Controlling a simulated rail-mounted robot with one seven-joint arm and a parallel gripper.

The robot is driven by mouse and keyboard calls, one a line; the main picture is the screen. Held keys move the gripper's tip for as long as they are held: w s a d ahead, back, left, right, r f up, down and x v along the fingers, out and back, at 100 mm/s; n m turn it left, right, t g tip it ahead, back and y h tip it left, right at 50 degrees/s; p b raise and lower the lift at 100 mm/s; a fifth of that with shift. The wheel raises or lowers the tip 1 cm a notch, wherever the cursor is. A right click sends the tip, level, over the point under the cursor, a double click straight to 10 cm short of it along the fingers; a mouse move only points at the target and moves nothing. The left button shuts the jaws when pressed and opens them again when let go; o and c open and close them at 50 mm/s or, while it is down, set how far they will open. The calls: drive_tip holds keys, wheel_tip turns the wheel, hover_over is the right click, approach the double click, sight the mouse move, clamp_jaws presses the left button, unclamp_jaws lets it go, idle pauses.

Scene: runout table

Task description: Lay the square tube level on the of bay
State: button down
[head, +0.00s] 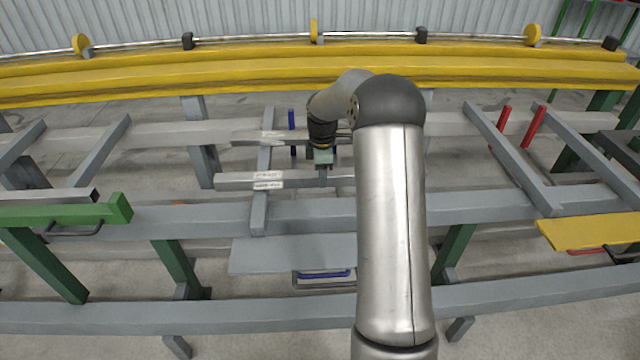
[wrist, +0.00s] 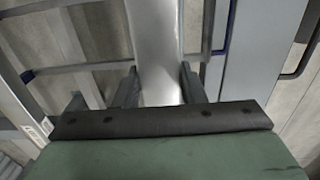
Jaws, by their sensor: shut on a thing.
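The grey square tube (head: 235,181) lies crosswise in the head view, with a pale label near its left part. It looks close to level there, and its right end is hidden behind my arm. My gripper (head: 323,178) is shut on the tube, right of the label. In the wrist view the tube (wrist: 155,45) runs lengthwise between the two fingers of my gripper (wrist: 158,88). The tube passes over a grey cross arm (head: 260,213) of the bay. I cannot tell whether it touches that arm.
A similar labelled bar (head: 245,137) lies just behind. A blue post (head: 292,128) stands beyond the tube, and red posts (head: 533,126) stand to the right. A yellow beam (head: 200,72) runs along the back. A green bar (head: 118,208) is at left.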

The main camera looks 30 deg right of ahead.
drive_tip(key=shift+w+a+f, duration=0.2)
drive_tip(key=shift+w+f, duration=0.05)
drive_tip(key=shift+f, duration=0.1)
drive_tip(key=shift+f+b, duration=0.3)
drive_tip(key=shift+f, duration=1.2)
drive_tip(key=shift+f, duration=0.1)
drive_tip(key=shift+f, duration=0.4)
drive_tip(key=c, duration=0.9)
unclamp_jaws()
